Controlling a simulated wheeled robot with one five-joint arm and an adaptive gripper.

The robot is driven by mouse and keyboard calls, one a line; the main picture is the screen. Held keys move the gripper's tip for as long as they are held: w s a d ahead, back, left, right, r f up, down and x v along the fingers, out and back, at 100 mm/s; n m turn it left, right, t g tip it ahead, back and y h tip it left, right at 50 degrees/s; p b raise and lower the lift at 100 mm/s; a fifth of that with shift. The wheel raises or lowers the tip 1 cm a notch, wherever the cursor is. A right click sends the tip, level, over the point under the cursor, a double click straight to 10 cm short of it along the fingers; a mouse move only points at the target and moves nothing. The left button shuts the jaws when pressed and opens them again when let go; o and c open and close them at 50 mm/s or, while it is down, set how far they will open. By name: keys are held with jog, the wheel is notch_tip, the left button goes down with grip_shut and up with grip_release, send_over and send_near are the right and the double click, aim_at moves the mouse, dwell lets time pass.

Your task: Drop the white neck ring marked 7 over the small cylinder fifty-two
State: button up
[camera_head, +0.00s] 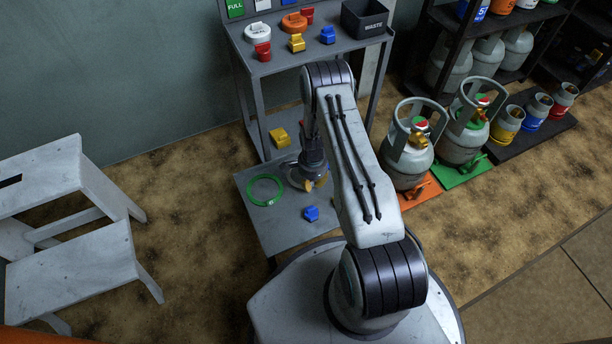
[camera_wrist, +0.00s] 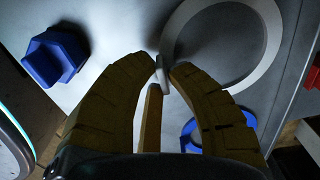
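My gripper (camera_wrist: 166,66) has yellow-brown fingers, closed together on the edge or tab of a white ring (camera_wrist: 272,35). The ring is close above a grey surface, with a shadow inside it; I cannot tell whether it touches. Its mark is not readable. In the head view my gripper (camera_head: 309,184) is low over a small grey table, partly hidden by my wrist. Small cylinders stand in a row at the right: yellow (camera_head: 508,125), blue (camera_head: 536,111) and red (camera_head: 563,100). Their numbers are too small to read.
A green ring (camera_head: 264,190) and a blue cap (camera_head: 311,213) lie on the low table (camera_head: 270,226). Larger grey cylinders (camera_head: 406,156) stand on coloured mats between it and the small ones. A shelf table (camera_head: 251,84) stands behind; a white step stool (camera_head: 80,220) stands left.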

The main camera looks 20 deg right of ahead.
grip_shut()
jog(key=shift+r, duration=0.2)
jog(key=shift+r+p, duration=1.2)
jog(key=shift+r, duration=0.6)
